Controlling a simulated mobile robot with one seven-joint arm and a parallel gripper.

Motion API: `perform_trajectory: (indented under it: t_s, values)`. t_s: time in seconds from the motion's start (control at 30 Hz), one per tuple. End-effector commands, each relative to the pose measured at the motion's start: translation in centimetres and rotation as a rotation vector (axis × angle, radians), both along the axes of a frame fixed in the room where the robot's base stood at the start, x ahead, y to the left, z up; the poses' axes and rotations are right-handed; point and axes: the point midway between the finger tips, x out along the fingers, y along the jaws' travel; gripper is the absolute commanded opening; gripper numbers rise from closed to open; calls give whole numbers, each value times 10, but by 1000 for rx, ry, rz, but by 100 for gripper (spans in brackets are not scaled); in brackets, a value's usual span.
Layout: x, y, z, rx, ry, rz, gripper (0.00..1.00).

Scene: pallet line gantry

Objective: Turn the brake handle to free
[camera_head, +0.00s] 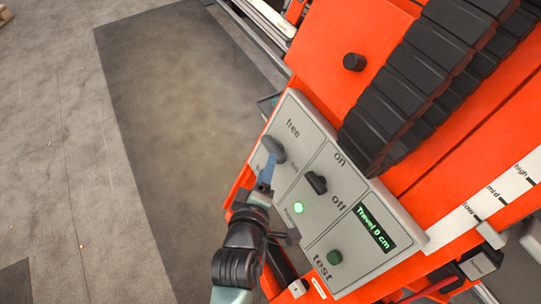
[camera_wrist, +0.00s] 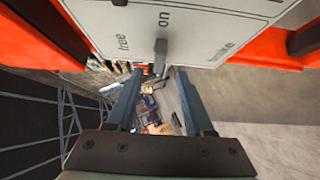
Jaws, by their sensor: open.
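The brake handle (camera_head: 274,149) is a dark grey lever on the left part of a light grey control panel (camera_head: 318,225). The word "free" is printed on one side of it and a partly covered word on the other. In the wrist view the handle (camera_wrist: 160,56) stands out from the panel between "free" and "brake". My gripper (camera_head: 268,168) is at the handle, its blue-grey fingers partly hiding the panel. In the wrist view my gripper (camera_wrist: 158,78) is open, with one fingertip on each side of the handle's end and visible gaps. Its exact setting is hard to tell.
The panel also has a black on/off switch (camera_head: 316,183), a lit green lamp (camera_head: 298,208), a green test button (camera_head: 334,257) and a display (camera_head: 375,228) reading "Travel 0 cm". A black ribbed cover (camera_head: 420,75) rises above it. Open floor lies to the left.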

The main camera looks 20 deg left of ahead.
Motion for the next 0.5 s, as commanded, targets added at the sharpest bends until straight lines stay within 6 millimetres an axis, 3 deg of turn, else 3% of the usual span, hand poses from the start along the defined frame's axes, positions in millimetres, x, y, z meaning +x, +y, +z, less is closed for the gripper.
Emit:
perform_trajectory:
  t_s: [0.2, 0.5]
  values:
    - [33, 6, -13, 0, -1, -1, 52]
    - [49, 9, -18, 1, 2, -1, 52]
